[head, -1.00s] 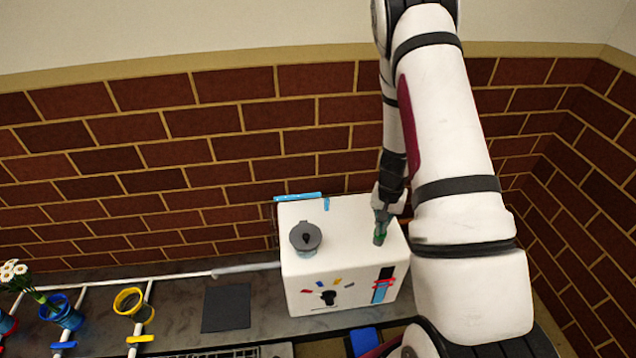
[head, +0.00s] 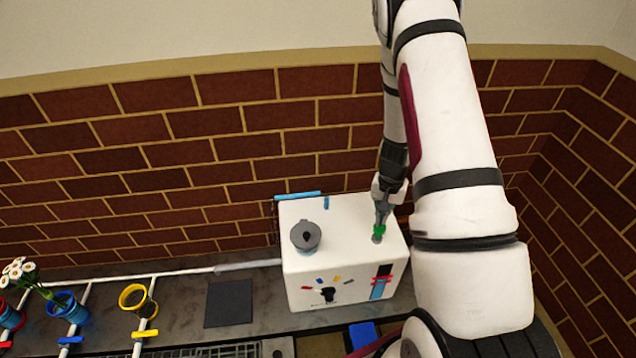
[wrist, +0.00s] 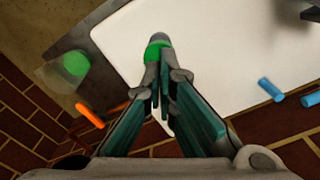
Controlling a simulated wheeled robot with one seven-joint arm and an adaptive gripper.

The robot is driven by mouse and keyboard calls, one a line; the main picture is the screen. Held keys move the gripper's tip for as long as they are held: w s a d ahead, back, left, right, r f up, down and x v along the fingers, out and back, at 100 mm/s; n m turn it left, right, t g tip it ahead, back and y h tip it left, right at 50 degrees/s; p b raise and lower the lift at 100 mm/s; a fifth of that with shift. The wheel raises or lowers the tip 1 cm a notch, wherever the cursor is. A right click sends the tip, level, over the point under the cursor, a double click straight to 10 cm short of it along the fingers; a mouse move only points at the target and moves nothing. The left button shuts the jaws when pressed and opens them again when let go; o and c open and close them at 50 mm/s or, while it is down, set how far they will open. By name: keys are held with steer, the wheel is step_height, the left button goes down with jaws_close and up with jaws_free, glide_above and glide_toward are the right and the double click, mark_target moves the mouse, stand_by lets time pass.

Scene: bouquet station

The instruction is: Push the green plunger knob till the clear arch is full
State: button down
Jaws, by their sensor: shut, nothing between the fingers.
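The green plunger knob (head: 379,229) stands on the right part of the white box's top, with a grey stem below it. My gripper (head: 381,217) is shut and empty, its fingertips just above or touching the knob. In the wrist view, the knob (wrist: 158,47) shows just beyond my closed fingers (wrist: 160,75); I cannot tell whether they touch. On the box's front right is an upright strip (head: 379,289), black at the top and blue below, with red marks. I cannot make out a clear arch for certain.
The white box (head: 345,262) carries a grey lidded pot (head: 305,236) and a black dial (head: 329,295) with coloured marks. A dark square mat (head: 228,303), a yellow ring cup (head: 138,299) and a blue cup with white flowers (head: 69,307) stand left. A brick wall is close behind.

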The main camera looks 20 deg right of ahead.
steer(key=shift+f+b, duration=1.9)
steer(key=shift+f, duration=0.4)
steer(key=shift+r, duration=0.1)
steer(key=shift+r+p, duration=1.65)
steer(key=shift+r, duration=0.55)
steer(key=shift+r, duration=0.1)
step_height(320, 180, up, 9)
steer(key=p, duration=0.6)
